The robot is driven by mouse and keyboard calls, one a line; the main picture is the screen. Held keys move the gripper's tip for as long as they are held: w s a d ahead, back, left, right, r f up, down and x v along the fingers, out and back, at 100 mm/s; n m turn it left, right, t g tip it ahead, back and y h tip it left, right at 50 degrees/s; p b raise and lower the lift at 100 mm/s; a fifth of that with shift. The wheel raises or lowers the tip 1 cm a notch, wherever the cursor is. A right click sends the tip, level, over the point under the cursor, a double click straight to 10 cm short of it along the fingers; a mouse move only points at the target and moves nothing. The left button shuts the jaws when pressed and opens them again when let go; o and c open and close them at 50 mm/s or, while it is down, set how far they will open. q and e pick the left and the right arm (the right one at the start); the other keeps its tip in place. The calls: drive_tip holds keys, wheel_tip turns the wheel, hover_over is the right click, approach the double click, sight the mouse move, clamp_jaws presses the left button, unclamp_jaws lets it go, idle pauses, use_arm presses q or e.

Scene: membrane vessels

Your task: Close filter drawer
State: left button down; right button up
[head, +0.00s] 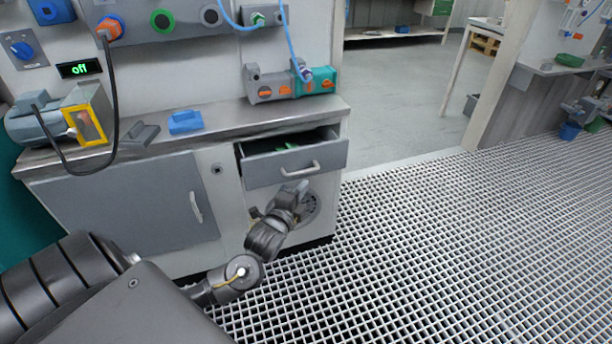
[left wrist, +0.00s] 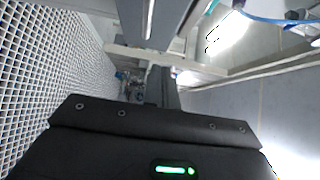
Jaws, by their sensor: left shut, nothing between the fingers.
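The grey filter drawer (head: 265,174) stands partly pulled out of the right end of the counter cabinet in the head view. Its bar handle (head: 300,168) is on its front, and some green items (head: 287,147) show inside. My left gripper (head: 301,187) is shut and empty. In the head view it appears just below the handle, in front of the cabinet; whether it touches the drawer I cannot tell. In the left wrist view, the shut fingers (left wrist: 162,84) point away from the dark gripper body. My right gripper is not in view.
A closed cabinet door (head: 130,210) with a handle is to the left. On the counter (head: 215,122) stand a yellow-framed motor unit (head: 85,115) and a grey-and-teal device (head: 318,82). The grating floor (head: 450,220) to the right is clear.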

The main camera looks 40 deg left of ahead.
use_arm(q)
drive_tip(key=w+a, duration=0.1)
drive_tip(key=w, duration=0.2)
drive_tip(key=w+a+b, duration=0.1)
drive_tip(key=w, duration=0.3)
drive_tip(key=w+a, duration=0.2)
drive_tip(key=w, duration=0.1)
drive_tip(key=shift+w+f+b, duration=0.1)
drive_tip(key=shift+w+b, duration=0.15)
drive_tip(key=shift+b, duration=0.1)
drive_tip(key=shift+w+a, duration=0.4)
drive_tip(key=shift+a, duration=0.05)
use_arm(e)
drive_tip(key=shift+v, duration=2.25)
use_arm(q)
drive_tip(key=shift+a, duration=0.1)
